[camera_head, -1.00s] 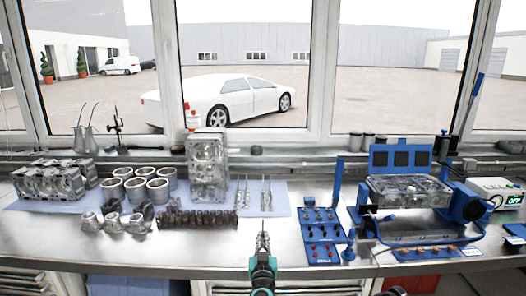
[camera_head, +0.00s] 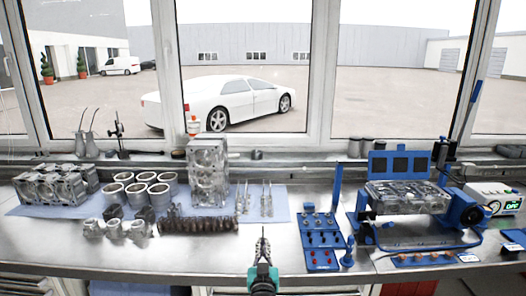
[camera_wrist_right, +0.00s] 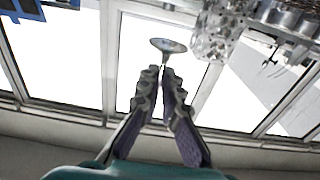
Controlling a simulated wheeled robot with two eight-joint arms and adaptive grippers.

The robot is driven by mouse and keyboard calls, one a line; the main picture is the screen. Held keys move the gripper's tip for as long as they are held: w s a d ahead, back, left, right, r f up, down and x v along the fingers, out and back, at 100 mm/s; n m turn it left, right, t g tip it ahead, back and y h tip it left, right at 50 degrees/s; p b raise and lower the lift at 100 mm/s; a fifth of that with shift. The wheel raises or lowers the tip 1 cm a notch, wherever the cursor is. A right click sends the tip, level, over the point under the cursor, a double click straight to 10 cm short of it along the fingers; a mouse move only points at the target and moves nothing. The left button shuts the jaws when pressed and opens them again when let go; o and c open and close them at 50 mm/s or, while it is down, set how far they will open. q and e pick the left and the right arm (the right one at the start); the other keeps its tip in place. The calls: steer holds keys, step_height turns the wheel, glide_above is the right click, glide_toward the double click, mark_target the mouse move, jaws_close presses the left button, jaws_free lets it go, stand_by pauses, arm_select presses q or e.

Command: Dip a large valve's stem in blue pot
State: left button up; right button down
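My right gripper (camera_head: 263,240) reaches up from the bottom middle of the head view, over the bench's front edge. In the right wrist view my right gripper (camera_wrist_right: 160,78) has its fingers nearly together. A grey valve head (camera_wrist_right: 168,45), a flared disc, sits just beyond the fingertips, with a short piece of stem between them; the rest of the stem is hidden by the fingers. A small blue pot (camera_head: 348,260) stands on the bench, right of the blue tray with red pieces. Its opening is too small to make out. My left gripper is not in view.
The blue part tray (camera_head: 322,257) lies right of my gripper. Upright valves (camera_head: 267,200) stand on the blue mat (camera_head: 281,206), beside the engine block (camera_head: 207,172). A cylinder head on a blue stand (camera_head: 408,197) is at the right. The bench before my gripper is clear.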

steer(key=m, duration=0.3)
steer(key=shift+b, duration=0.35)
steer(key=m, duration=0.5)
steer(key=shift+m+h+b, duration=0.3)
steer(key=shift+b, duration=0.05)
steer(key=m, duration=1)
steer(key=shift+g+b, duration=0.3)
steer(key=m, duration=1.4)
steer(key=shift+g, duration=0.3)
steer(key=m, duration=0.3)
steer(key=shift+b, duration=0.35)
